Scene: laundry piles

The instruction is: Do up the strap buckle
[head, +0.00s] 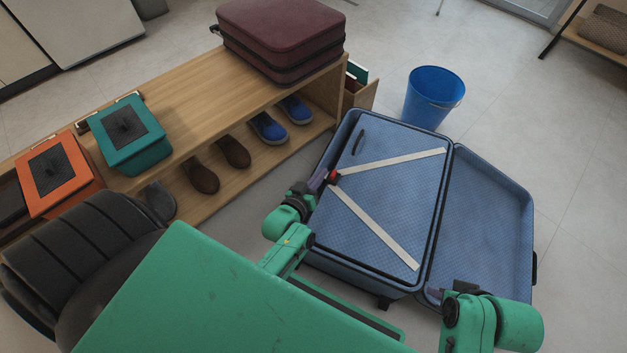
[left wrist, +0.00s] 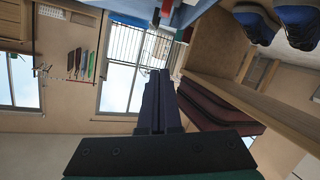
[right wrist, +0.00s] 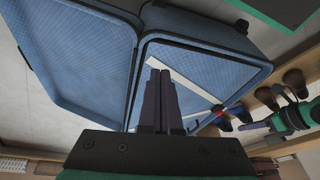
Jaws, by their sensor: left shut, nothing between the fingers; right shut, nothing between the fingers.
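An open blue suitcase (head: 385,200) lies on the floor. Two white straps, an upper one (head: 392,162) and a lower one (head: 375,228), spread in a V from a red buckle (head: 333,176) near the suitcase's left side. The buckle also shows in the right wrist view (right wrist: 217,108); whether its parts are joined is too small to tell. My left gripper (head: 320,179) is shut and empty, right beside the buckle; contact cannot be told. My right gripper (head: 434,293) is shut and empty over the near edge of the suitcase lid (head: 485,220), away from the straps.
A wooden bench (head: 190,95) with shoes below stands left, carrying a maroon suitcase (head: 280,35), a teal box (head: 130,135) and an orange box (head: 58,175). A blue bucket (head: 433,97) stands behind the open suitcase.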

